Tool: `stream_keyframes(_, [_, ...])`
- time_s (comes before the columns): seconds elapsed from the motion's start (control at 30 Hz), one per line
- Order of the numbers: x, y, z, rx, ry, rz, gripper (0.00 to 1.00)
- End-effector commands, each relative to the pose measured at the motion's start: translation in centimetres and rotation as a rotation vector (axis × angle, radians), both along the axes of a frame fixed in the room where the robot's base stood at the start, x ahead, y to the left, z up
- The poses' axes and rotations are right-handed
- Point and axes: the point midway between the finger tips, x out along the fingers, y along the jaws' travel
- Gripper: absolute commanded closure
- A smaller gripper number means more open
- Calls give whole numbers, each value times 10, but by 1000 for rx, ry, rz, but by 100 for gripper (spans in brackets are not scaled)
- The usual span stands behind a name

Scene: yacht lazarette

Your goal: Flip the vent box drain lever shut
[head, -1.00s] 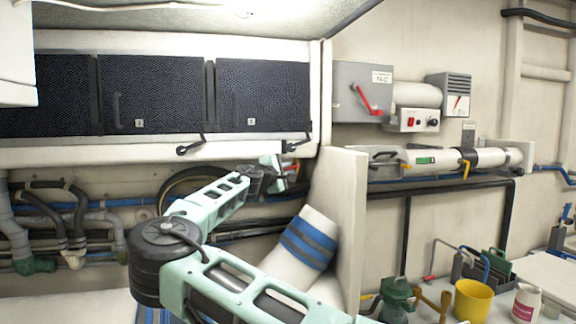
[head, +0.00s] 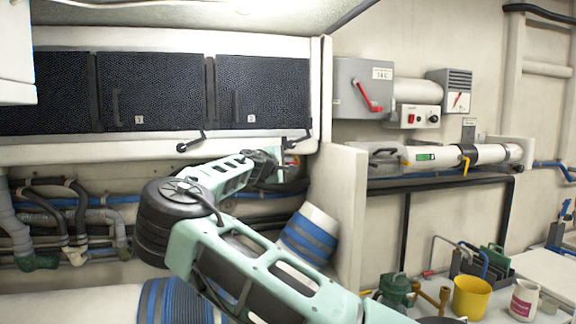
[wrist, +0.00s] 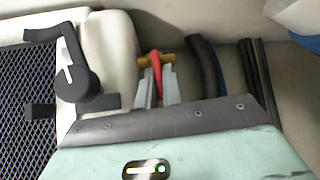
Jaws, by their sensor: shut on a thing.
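A red lever (wrist: 156,75) on a brass-coloured valve body (wrist: 167,61) shows near the top middle of the wrist view. My gripper (wrist: 158,88) is shut on this lever, with a grey finger on each side of it. In the head view my gripper (head: 286,160) is small and partly hidden by its own wrist, below the right end of the dark mesh-fronted lockers (head: 278,92). Only a speck of red shows there. The lever's lower part is hidden between the fingers.
A black latch handle (wrist: 77,76) stands close left of my gripper. Dark hoses (wrist: 204,66) run close on its right. A pale upright panel (head: 339,215) stands right of my arm in the head view. A grey box with another red handle (head: 368,98) hangs farther right.

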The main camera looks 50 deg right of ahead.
Motion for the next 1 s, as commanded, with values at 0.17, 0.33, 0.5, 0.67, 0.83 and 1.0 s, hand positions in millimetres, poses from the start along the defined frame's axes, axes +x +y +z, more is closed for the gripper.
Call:
stream_keyframes(0.17, [-1, 0, 2, 46, -27, -3, 100])
stream_keyframes(0.33, [-1, 0, 2, 48, -29, -3, 100])
stream_keyframes(0.5, [-1, 0, 2, 47, -29, -3, 83])
stream_keyframes(0.67, [-1, 0, 2, 47, -29, -2, 83])
stream_keyframes(0.83, [0, 0, 3, 45, -29, -1, 83])
stream_keyframes(1.0, [0, 0, 0, 25, -16, -2, 83])
